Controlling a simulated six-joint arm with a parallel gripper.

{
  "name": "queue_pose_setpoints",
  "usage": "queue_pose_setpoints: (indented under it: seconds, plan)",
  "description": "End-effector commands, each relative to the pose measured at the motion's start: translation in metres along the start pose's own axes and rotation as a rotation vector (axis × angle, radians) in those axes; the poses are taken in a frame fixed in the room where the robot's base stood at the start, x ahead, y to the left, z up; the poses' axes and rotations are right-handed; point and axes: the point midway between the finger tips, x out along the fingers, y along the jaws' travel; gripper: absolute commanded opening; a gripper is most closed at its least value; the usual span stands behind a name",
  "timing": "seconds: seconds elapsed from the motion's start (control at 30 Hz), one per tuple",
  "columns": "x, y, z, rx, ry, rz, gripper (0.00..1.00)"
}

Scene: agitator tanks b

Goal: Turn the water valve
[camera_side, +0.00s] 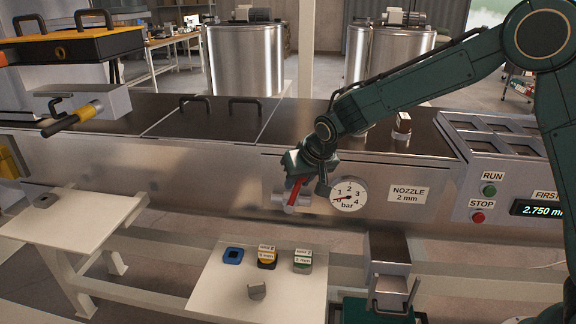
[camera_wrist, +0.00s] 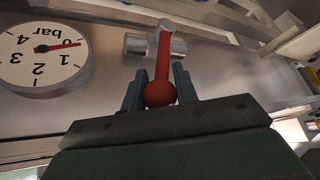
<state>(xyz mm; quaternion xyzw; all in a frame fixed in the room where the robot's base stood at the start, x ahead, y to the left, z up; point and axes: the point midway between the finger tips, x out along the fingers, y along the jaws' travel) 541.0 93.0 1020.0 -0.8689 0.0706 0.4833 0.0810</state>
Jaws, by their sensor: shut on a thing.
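The water valve is a metal body (camera_wrist: 140,43) with a red lever (camera_wrist: 165,55) on the front of the steel machine. In the side view the red lever (camera_side: 296,190) stands tilted, its upper end at my gripper (camera_side: 303,176). In the wrist view the lever ends in a red ball, which sits between the two fingers of my gripper (camera_wrist: 160,90). The gripper is shut on the lever's ball end. Beside the valve is a round pressure gauge (camera_side: 348,195) marked in bar, also in the wrist view (camera_wrist: 42,55); its needle points near the low end.
A NOZZLE 2 mm label (camera_side: 408,193) and a panel with RUN (camera_side: 489,190) and STOP (camera_side: 478,217) buttons are right of the gauge. A white table (camera_side: 215,283) below holds several small blocks. A metal box (camera_side: 388,255) stands low, right of it.

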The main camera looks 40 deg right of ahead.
Motion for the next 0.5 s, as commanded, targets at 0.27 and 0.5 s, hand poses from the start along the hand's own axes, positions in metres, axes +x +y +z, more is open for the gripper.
queue_pose_setpoints:
  seconds: [0.27, 0.5]
  plan:
    - [-0.001, 0.014, 0.009, 0.073, 0.096, -0.126, 0.0]
    - [0.001, 0.023, 0.016, 0.131, 0.174, -0.23, 0.0]
